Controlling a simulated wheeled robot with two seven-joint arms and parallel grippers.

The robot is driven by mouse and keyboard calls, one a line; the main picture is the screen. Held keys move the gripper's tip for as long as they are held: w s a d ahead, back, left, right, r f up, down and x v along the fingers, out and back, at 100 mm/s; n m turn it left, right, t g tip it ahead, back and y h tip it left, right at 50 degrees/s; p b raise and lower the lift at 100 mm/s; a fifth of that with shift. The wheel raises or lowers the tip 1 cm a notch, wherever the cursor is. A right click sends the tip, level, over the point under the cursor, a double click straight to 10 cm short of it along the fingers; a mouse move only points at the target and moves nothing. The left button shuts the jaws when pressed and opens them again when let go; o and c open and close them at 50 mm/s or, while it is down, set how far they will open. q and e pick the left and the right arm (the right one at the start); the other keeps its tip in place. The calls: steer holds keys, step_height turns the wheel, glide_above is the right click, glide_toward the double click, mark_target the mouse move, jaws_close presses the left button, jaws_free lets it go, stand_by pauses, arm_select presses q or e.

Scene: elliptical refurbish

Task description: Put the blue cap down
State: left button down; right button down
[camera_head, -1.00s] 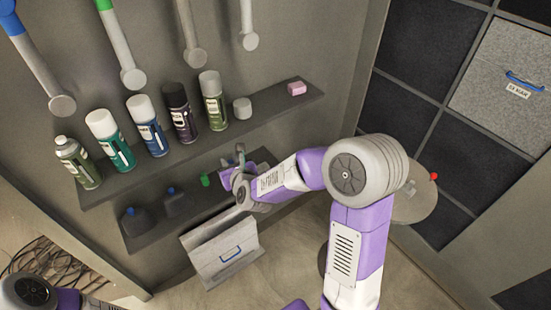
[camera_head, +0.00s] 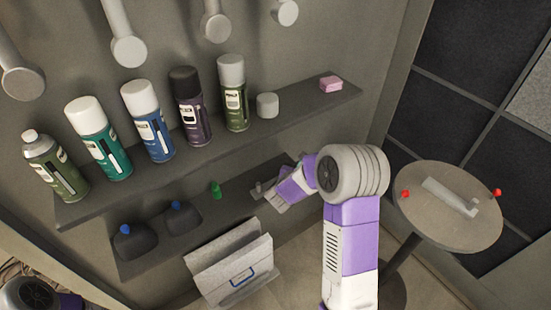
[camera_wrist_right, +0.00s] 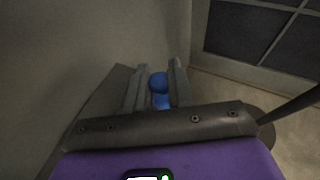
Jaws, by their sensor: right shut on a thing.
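My right gripper (camera_head: 262,189) is at the right part of the lower shelf (camera_head: 150,250). In the right wrist view my right gripper (camera_wrist_right: 155,88) is shut on a blue cap (camera_wrist_right: 158,84), which shows between its two fingers. The cap cannot be made out in the head view. Whether it touches the shelf cannot be told. My left gripper is out of view; only part of my left arm shows at the lower left.
The upper shelf (camera_head: 300,112) holds several spray cans, a small white cap (camera_head: 267,105) and a pink block (camera_head: 331,84). Two dark bottles with blue tops and a green item (camera_head: 215,189) stand on the lower shelf. A grey file box (camera_head: 230,265) is below; a round table (camera_head: 450,225) stands right.

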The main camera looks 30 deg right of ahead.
steer(key=w+a, duration=0.1)
steer(key=w, duration=1.3)
steer(key=f+b, duration=0.1)
steer(key=f, duration=0.2)
steer(key=w+f+b, duration=0.1)
steer(key=f, duration=0.3)
steer(key=shift+w+a+f, duration=0.1)
steer(key=shift+w+a, duration=0.05)
steer(key=shift+w, duration=0.05)
steer(key=shift+f+b, duration=0.15)
steer(key=shift+b, duration=0.25)
steer(key=c, duration=1)
jaws_free()
